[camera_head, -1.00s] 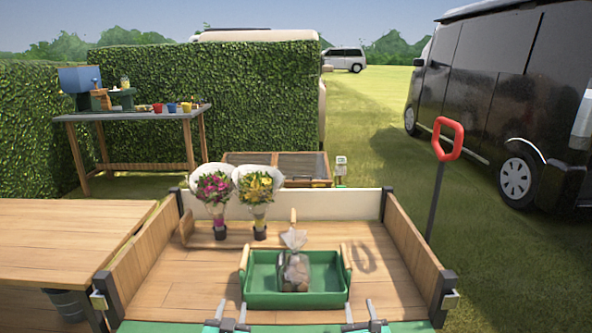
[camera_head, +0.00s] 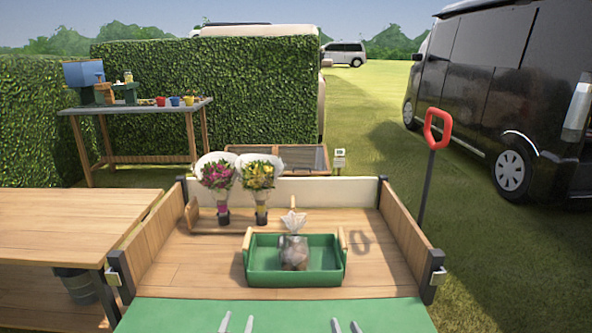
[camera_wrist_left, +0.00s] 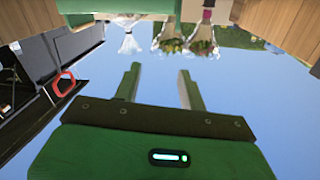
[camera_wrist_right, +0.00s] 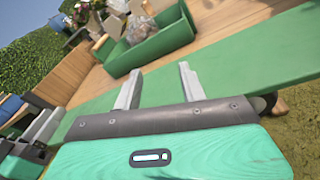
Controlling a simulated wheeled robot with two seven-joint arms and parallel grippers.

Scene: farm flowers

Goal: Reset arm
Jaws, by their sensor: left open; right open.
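My left gripper (camera_head: 237,324) shows only its fingertips at the bottom edge of the head view. Its fingers are apart and empty in the left wrist view (camera_wrist_left: 158,88). My right gripper (camera_head: 346,326) also shows only its fingertips at the bottom edge, to the right of the left one. Its fingers are apart and empty in the right wrist view (camera_wrist_right: 160,88). Both grippers are in front of the green tray (camera_head: 262,279), apart from it. The tray stands on the wooden cart bed (camera_head: 190,262) and holds a clear bag with brown contents (camera_head: 295,254).
Two wrapped bouquets, one pink (camera_head: 217,178) and one yellow (camera_head: 258,178), stand upright behind the tray. Wooden side boards (camera_head: 405,231) bound the cart bed. A red-handled tool (camera_head: 438,128) rises at its right. A wooden table (camera_head: 65,225) stands at left. A green panel (camera_head: 280,312) is at the front.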

